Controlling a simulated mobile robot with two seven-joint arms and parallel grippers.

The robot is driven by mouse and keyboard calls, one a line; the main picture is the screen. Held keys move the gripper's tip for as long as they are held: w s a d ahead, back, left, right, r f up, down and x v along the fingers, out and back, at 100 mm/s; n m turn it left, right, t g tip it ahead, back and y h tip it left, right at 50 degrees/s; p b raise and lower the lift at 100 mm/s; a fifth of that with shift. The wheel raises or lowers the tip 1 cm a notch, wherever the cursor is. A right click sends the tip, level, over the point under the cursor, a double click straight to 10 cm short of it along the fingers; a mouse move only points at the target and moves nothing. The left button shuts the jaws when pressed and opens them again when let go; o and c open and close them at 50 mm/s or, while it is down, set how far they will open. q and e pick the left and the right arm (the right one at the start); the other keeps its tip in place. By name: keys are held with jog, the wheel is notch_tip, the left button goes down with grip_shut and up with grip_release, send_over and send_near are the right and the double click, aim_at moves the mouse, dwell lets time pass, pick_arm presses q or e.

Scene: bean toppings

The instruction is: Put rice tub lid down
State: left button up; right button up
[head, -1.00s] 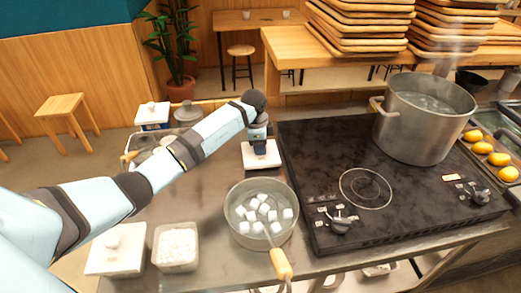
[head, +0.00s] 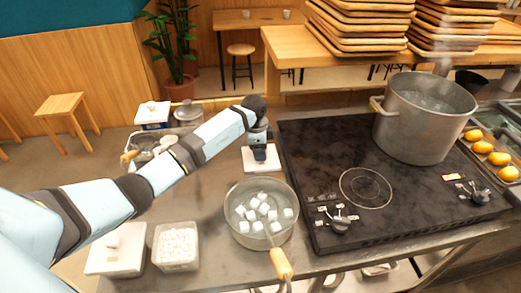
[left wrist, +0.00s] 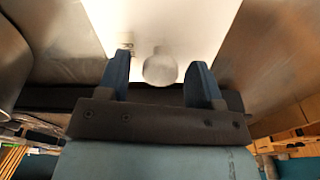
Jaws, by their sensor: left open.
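A white square lid (head: 275,162) with a round knob lies at the counter's back, just left of the stove. My left gripper (head: 259,153) is right over it, pointing down. In the left wrist view, the open gripper (left wrist: 160,82) has one finger on each side of the lid's knob (left wrist: 160,68), with gaps between. The white lid (left wrist: 185,22) fills the upper middle there. A second white knobbed lid (head: 113,252) lies at the front left, beside an open tub of white grains or bits (head: 176,247). I cannot tell for sure which lid is the rice tub's. My right gripper is not in view.
A pan (head: 238,226) with white cubes stands at the counter's front. A black stove (head: 310,150) bears a large steaming pot (head: 425,125). Small containers (head: 152,115) stand at the back left. Bare counter (head: 210,200) lies left of the pan.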

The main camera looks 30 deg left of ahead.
pick_arm(q)
notch_tip(320, 180, up, 12)
jog(key=a, duration=0.1)
jog(key=shift+s+a+f, duration=0.15)
jog(key=shift+s, duration=0.15)
dwell(0.3)
